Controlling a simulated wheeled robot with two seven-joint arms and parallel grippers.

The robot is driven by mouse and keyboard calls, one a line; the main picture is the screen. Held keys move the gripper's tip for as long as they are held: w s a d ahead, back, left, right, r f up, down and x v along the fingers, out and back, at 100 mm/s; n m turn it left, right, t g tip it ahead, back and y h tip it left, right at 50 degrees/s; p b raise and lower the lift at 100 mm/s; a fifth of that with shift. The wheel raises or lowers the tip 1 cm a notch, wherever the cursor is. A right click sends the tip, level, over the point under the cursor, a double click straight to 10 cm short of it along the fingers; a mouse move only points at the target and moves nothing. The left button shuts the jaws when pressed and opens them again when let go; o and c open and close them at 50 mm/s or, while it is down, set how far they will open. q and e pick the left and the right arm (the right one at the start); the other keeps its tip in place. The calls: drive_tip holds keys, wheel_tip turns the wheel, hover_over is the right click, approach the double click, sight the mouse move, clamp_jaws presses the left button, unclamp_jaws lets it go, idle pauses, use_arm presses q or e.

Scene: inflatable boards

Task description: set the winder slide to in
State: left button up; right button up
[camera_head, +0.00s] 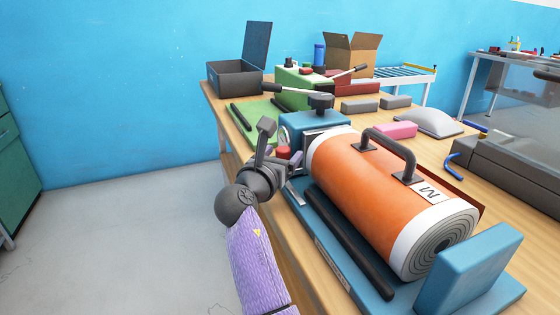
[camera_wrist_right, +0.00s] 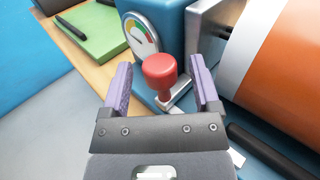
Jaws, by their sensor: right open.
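The winder is a blue machine (camera_head: 432,287) holding a rolled orange board (camera_head: 352,185) with white ends. A red knob (camera_head: 283,152) sits by its blue end housing (camera_head: 299,123); I take it to be the slide's knob. In the right wrist view the red knob (camera_wrist_right: 159,72) stands upright over a metal slot, beside a round gauge (camera_wrist_right: 141,36). My right gripper (camera_head: 281,146) is open, and its purple fingers (camera_wrist_right: 160,92) are on either side of the knob, with gaps visible. Whether the slide is in or out is unclear. My left gripper is not in view.
A black roller bar (camera_head: 348,240) runs along the winder's near side. Behind it on the wooden table (camera_head: 222,104) stand a green machine with long levers (camera_head: 300,88), an open grey box (camera_head: 234,82) and a pink block (camera_head: 395,129). Open floor lies to the left.

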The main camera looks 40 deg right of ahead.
drive_tip(key=shift+c, duration=1.5)
clamp_jaws()
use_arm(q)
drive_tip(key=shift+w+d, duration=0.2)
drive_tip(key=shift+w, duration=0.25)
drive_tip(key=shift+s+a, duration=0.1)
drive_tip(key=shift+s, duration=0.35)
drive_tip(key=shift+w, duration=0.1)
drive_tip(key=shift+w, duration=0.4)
